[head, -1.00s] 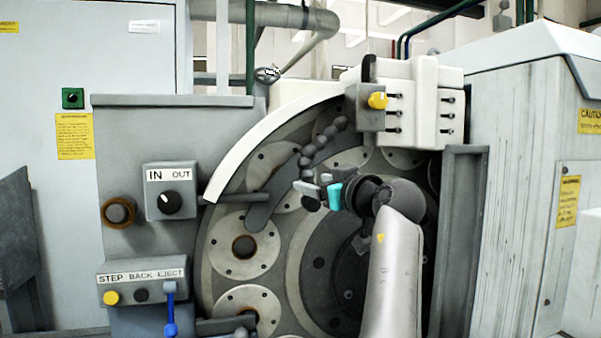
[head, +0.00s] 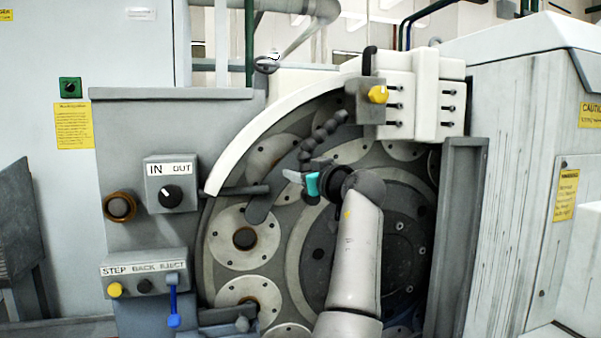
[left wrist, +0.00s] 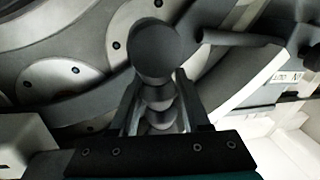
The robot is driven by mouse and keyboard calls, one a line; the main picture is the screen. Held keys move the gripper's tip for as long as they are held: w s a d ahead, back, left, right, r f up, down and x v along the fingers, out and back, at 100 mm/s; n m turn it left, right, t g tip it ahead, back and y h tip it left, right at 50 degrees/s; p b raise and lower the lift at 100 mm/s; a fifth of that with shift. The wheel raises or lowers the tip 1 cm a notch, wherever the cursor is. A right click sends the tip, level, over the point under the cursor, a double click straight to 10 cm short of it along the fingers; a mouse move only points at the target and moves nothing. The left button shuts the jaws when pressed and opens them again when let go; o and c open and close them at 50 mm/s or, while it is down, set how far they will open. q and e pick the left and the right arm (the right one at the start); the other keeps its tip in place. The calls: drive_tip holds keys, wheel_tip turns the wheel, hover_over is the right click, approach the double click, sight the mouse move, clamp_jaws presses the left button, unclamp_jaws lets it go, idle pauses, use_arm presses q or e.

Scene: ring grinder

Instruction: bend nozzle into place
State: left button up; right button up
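The nozzle (head: 322,132) is a dark grey hose of ball-like segments. In the head view it runs from the grey block with the yellow knob down and left across the grinder's face. My left gripper (head: 305,172) is at its lower end, which is partly hidden by the fingers. In the left wrist view the nozzle (left wrist: 158,52) stands between the two fingers (left wrist: 160,100), with narrow gaps beside the segments lower down. The fingers look open around it; contact at the tips is hard to see. My right gripper is out of view.
A yellow knob (head: 378,94) sits above right of the nozzle. A dark rod (head: 245,189) sticks out left of the gripper. A curved white guard (head: 270,125) borders the disc. Control boxes with an IN/OUT dial (head: 171,196) and a blue lever (head: 173,305) stand at the left.

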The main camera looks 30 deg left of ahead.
use_arm(q)
clamp_jaws()
idle(1.0)
